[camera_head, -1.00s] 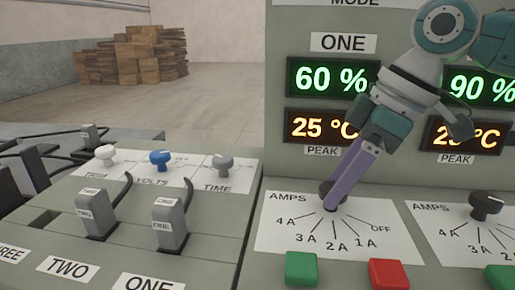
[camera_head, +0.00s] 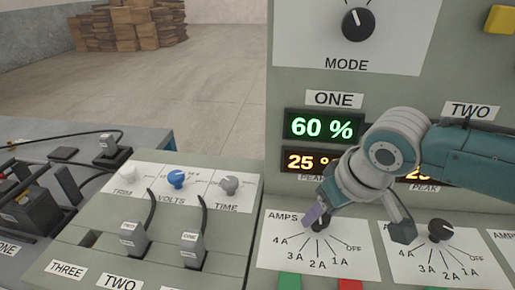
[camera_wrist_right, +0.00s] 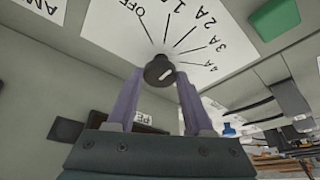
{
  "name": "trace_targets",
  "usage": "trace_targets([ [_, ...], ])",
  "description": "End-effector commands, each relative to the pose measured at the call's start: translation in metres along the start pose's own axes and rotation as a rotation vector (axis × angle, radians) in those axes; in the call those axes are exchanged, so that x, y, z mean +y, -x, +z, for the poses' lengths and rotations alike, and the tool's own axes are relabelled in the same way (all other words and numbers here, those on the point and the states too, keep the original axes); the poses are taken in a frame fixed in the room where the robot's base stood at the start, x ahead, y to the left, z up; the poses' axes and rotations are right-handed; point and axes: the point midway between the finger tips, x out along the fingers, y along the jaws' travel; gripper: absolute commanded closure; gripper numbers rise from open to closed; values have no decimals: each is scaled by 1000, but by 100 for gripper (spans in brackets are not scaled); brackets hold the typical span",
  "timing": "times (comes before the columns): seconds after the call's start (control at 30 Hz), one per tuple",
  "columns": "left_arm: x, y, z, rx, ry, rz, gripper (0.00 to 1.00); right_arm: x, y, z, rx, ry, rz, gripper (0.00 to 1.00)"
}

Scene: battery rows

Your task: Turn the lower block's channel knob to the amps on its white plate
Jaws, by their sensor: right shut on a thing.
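The black channel-one amps knob (camera_head: 321,224) sits on a white plate (camera_head: 285,262) marked OFF, 1 A, 2 A, 3 A and 4 A. My right gripper (camera_head: 316,219) is shut on this knob, its purple fingers on either side. In the right wrist view the knob (camera_wrist_right: 158,72) shows between the fingertips, with a short white mark on its face. That mark lies on the side towards 4 A; its exact line is hard to tell. In the head view the gripper hides most of the knob. My left gripper is not in view.
A second amps knob (camera_head: 440,231) stands to the right. Green (camera_head: 290,281) and red (camera_head: 350,285) buttons lie below the plate. Above are a 60 % display (camera_head: 322,126) and the mode knob (camera_head: 358,24). A block with trim, volts and time knobs (camera_head: 176,179) and cable plugs stands left.

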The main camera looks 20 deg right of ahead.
Motion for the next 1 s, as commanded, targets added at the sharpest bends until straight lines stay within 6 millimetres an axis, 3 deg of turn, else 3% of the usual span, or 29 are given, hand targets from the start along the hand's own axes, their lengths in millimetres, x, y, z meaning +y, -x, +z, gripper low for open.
trace_targets([
  [0.67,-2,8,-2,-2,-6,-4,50,-1,0,-1,4,-53,19,100],
  [0.7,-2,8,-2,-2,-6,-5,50,-1,0,-1,3,-53,19,44],
  [0.93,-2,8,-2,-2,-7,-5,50,-1,0,-1,2,-52,20,18],
  [1.0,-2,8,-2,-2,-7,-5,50,-1,0,-1,2,-52,21,18],
])
